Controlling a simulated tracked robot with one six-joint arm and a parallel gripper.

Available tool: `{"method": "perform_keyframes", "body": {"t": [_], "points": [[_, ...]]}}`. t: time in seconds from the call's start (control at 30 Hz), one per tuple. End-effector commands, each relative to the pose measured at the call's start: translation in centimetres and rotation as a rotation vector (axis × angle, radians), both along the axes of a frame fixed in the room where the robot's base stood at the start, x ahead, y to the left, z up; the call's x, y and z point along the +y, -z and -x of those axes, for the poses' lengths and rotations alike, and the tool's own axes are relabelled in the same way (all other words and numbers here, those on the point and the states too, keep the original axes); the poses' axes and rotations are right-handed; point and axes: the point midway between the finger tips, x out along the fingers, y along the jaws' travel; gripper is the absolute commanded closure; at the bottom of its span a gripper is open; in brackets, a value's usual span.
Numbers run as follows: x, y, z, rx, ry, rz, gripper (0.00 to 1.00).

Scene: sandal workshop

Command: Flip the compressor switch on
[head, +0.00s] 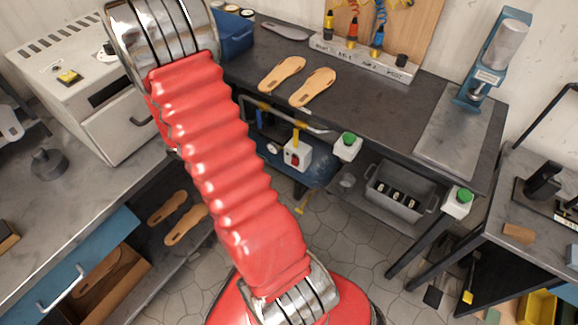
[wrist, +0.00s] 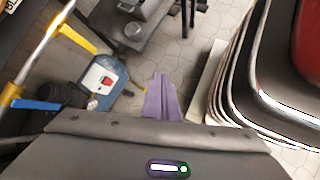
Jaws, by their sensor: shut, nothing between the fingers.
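The compressor (head: 311,174) is a blue unit on the floor under the dark workbench. Its white switch box (head: 304,154) carries a small red switch (head: 295,158). In the wrist view the compressor (wrist: 121,72) is left of centre, with the switch box (wrist: 94,80) and red switch (wrist: 106,80) facing up toward the camera. I cannot tell which way the switch is set. My gripper (wrist: 160,77) shows as two purple fingers shut together, empty, to the right of the switch box and apart from it in the picture. It does not show in the head view.
A metal pipe (head: 285,116) with yellow fittings runs along the bench front above the compressor. Green-topped white boxes (head: 347,148) sit along the bench front. A grey crate (head: 398,203) stands on the low shelf to the right. Tiled floor (wrist: 215,30) is open right of the compressor.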

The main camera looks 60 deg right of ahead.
Motion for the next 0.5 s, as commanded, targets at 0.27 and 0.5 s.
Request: {"method": "perform_keyframes", "body": {"t": [0.27,0.5], "points": [[-4.8,5.8,1.9,0.161,-0.147,-0.005,1.00],[-8.5,11.1,3.2,0.279,-0.311,-0.022,1.00]]}}
